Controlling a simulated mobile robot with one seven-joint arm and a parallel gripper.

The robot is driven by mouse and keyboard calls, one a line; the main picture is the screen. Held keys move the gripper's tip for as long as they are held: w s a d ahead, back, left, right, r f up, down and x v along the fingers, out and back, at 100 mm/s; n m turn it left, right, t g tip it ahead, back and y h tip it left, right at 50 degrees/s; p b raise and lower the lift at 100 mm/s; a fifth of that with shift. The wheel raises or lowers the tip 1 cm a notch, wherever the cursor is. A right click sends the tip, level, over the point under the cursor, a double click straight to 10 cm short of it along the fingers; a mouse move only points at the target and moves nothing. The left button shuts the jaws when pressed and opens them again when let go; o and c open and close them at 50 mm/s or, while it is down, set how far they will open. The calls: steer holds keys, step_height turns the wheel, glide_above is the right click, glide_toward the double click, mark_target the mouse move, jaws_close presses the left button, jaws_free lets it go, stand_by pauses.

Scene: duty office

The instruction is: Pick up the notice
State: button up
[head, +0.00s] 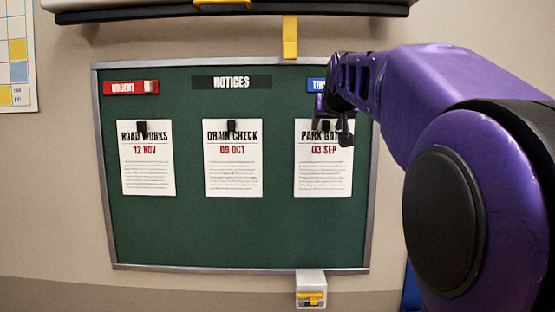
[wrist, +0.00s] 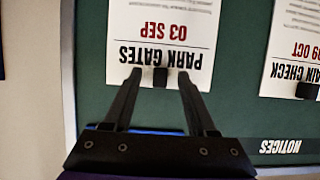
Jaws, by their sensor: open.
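Three white notices hang on the green board (head: 230,230), each under a black clip. "ROAD WORKS 12 NOV" (head: 148,170) is at left, "DRAIN CHECK 09 OCT" (head: 233,172) is in the middle, and "PARK GATES 03 SEP" (head: 322,172) is at right. My gripper (head: 335,132) is at the top of the PARK GATES notice and hides part of its title. In the wrist view this notice (wrist: 165,45) appears upside down. The open fingers (wrist: 160,76) stand either side of its black clip (wrist: 160,77). I cannot tell whether they touch the paper.
A red "URGENT" label (head: 131,87), a black "NOTICES" label (head: 232,82) and a partly hidden blue label (head: 316,85) run along the top. A yellow strip (head: 290,38) hangs above the board. A small clear box (head: 311,288) is at the lower edge. The board's lower part is bare.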

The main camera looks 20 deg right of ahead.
steer(key=shift+w, duration=0.2)
steer(key=shift+s, duration=0.1)
jaws_close()
steer(key=shift+r, duration=0.2)
stand_by(0.4)
